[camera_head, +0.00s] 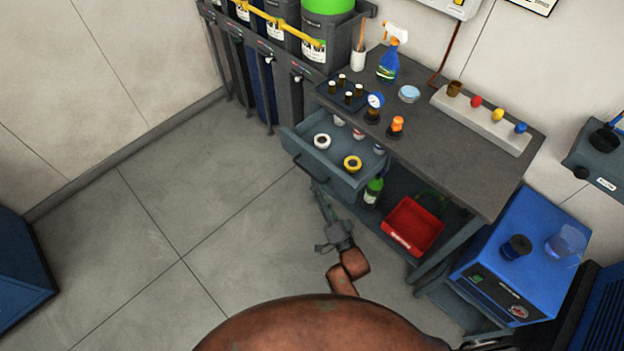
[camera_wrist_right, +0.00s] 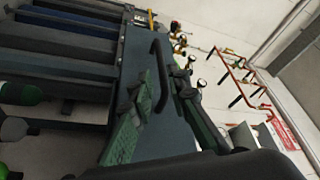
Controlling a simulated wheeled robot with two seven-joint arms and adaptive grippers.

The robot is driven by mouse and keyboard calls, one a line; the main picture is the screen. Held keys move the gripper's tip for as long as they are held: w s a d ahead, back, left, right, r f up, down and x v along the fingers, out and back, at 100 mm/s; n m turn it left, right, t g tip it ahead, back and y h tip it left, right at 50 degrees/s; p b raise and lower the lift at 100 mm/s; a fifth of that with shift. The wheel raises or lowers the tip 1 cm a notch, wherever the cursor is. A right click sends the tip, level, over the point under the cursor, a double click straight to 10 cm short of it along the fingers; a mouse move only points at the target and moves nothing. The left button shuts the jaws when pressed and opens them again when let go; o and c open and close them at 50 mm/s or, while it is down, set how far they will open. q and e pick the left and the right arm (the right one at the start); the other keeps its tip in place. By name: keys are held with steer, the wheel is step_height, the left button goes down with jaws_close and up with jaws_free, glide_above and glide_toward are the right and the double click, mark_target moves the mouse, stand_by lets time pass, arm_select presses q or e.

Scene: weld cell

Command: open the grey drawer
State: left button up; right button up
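The grey drawer (camera_head: 332,163) is pulled out from under the workbench top in the head view, and its inside with several small items shows. Its dark bar handle (camera_head: 306,172) is on the front face; the handle also shows in the right wrist view (camera_wrist_right: 159,47). My right gripper (camera_head: 319,190) is at the drawer front, just below the handle in the head view. In the right wrist view its green fingers (camera_wrist_right: 164,92) are spread on either side of the handle, with gaps showing. Contact with the handle cannot be told. My left gripper is not in view.
The workbench top (camera_head: 445,155) carries a spray bottle (camera_head: 389,66), small jars and a rack of coloured knobs (camera_head: 484,117). A red bin (camera_head: 412,226) and a green bottle (camera_head: 373,190) are on the lower shelf. A blue machine (camera_head: 515,255) stands right. Floor left of the drawer is clear.

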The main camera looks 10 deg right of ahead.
mark_target(308, 171)
steer(key=v, duration=0.3)
steer(key=shift+s+d+f, duration=0.1)
steer(key=shift+s+d, duration=0.05)
steer(key=shift+s, duration=0.15)
arm_select(q)
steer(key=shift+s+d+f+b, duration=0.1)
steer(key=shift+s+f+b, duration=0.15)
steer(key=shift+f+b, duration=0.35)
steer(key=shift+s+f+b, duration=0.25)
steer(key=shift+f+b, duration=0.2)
steer(key=shift+b, duration=0.1)
arm_select(e)
steer(key=x, duration=1.2)
steer(key=shift+c, duration=0.5)
jaws_close()
